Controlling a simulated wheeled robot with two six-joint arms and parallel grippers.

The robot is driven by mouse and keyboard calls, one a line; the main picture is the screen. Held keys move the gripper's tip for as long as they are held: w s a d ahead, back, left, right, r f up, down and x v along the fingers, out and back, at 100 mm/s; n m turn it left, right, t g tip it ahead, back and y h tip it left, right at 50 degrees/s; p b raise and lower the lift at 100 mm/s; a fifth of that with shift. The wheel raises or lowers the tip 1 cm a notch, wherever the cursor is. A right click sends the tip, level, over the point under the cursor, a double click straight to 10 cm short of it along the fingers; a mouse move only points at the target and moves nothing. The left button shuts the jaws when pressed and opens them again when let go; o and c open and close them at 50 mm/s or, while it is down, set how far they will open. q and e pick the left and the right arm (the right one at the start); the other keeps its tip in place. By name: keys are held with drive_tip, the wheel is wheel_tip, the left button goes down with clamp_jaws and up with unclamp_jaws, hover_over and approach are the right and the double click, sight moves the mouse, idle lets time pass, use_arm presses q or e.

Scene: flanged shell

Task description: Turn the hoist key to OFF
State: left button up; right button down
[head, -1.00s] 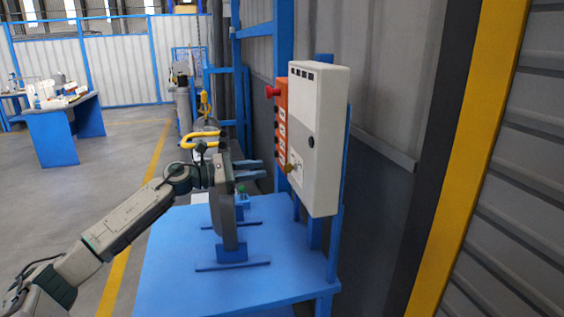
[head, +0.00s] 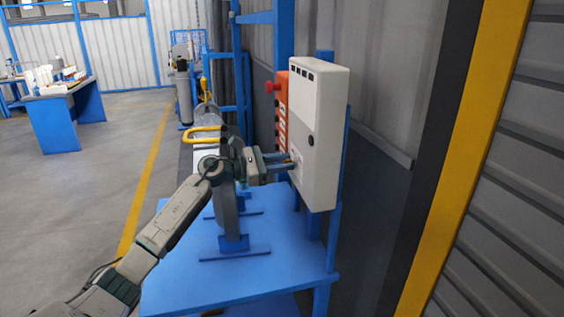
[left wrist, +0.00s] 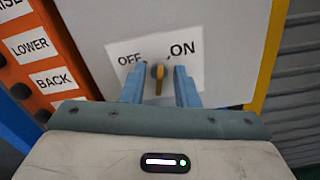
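The hoist key (left wrist: 159,80) is a small brass-coloured piece on a pale label plate (left wrist: 120,50) marked OFF at left and ON at right. In the left wrist view it stands roughly upright in the picture, below and between the two words. My left gripper (head: 290,162) is at the front of the white control box (head: 318,130). Its two blue fingers are open, one on each side of the key, with gaps visible. In the head view the fingers largely hide the key. My right gripper is not in view.
An orange button panel (head: 282,110) with a red knob (head: 272,87) adjoins the box; its labels include LOWER and BACK (left wrist: 53,79). A blue table (head: 220,285) with a grey upright part (head: 229,215) lies below my arm. A corrugated wall is behind the box.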

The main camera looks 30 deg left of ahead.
use_arm(q)
clamp_jaws()
drive_tip(key=shift+n, duration=0.4)
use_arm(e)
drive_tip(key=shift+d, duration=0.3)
use_arm(q)
drive_tip(key=n, duration=0.3)
drive_tip(key=n+p, duration=0.1)
drive_tip(key=n, duration=0.1)
drive_tip(key=shift+w+a+r+n, duration=0.1)
drive_tip(key=shift+w+a+n, duration=0.1)
drive_tip(key=shift+n, duration=0.2)
drive_tip(key=n+p, duration=0.1)
drive_tip(key=n, duration=0.2)
drive_tip(key=shift+a+n+p, duration=0.15)
drive_tip(key=shift+n+p, duration=0.6)
drive_tip(key=shift+n, duration=0.45)
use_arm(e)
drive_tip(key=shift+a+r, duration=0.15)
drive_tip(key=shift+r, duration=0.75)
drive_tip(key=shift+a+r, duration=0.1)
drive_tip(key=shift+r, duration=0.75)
use_arm(q)
drive_tip(key=shift+w, duration=0.1)
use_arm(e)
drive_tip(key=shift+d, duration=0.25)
use_arm(q)
unclamp_jaws()
drive_tip(key=shift+f, duration=0.2)
